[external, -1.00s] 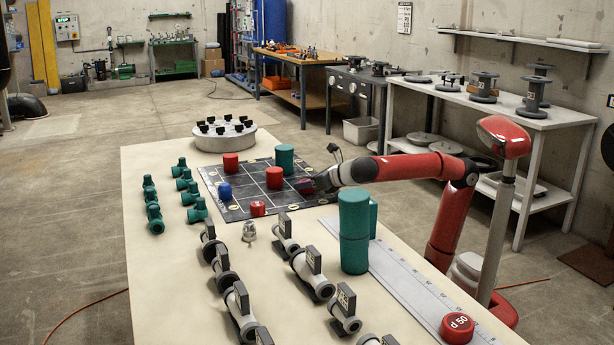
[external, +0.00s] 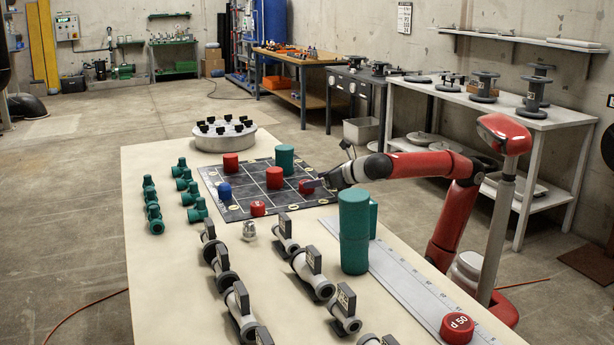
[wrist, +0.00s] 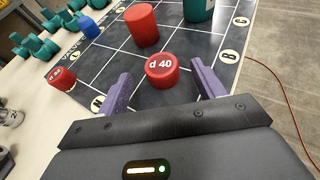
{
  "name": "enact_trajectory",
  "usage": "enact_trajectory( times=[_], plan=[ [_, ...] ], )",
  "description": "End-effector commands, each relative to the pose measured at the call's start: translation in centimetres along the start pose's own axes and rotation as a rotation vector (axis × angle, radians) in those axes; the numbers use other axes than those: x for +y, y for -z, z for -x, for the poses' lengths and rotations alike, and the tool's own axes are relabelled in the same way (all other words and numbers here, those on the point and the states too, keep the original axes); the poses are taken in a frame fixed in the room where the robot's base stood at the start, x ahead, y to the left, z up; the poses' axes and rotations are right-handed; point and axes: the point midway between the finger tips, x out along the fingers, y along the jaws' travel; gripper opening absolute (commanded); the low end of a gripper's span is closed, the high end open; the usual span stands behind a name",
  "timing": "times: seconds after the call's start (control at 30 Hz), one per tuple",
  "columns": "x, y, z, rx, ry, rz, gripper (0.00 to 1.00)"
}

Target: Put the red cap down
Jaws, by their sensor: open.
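A red cap marked "d 40" (wrist: 161,70) stands upright on the dark grid board (wrist: 110,62). The same red cap (external: 306,186) is at the board's right side in the external view. My gripper (wrist: 162,88) is open, with its purple fingers on either side of the cap and slightly back from it. Gaps show between the cap and both fingers. In the external view my gripper (external: 318,183) reaches in low from the right.
The board also holds a tall red cylinder (wrist: 142,25), another red piece (external: 231,162), a green cylinder (external: 284,159), a blue piece (wrist: 92,26) and a small red cap (wrist: 62,78). A tall green cylinder (external: 353,230) stands nearer on the table.

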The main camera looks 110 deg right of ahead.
Motion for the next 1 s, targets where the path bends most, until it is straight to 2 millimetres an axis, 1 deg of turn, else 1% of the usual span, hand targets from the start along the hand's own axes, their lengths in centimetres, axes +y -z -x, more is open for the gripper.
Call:
enact_trajectory(
  times=[0.03,0.2,0.3,0.4,0.57,0.9,0.97,1.0],
  plan=[
    [0.0,-0.2,1.4,-0.002,-0.004,0.0,0.68],
    [0.0,-0.2,4.8,-0.002,-0.001,0.0,0.68],
    [0.0,-0.1,6.2,-0.001,-0.002,0.0,0.68],
    [0.0,-0.1,7.1,0.0,-0.001,0.0,0.68],
    [0.0,0.0,7.5,0.0,0.0,0.0,0.68],
    [0.0,0.0,7.5,0.0,0.001,0.001,0.68],
    [-0.2,0.1,7.5,0.001,0.004,-0.003,0.68],
    [-0.6,0.2,7.5,0.005,0.012,-0.011,0.68]
  ],
)
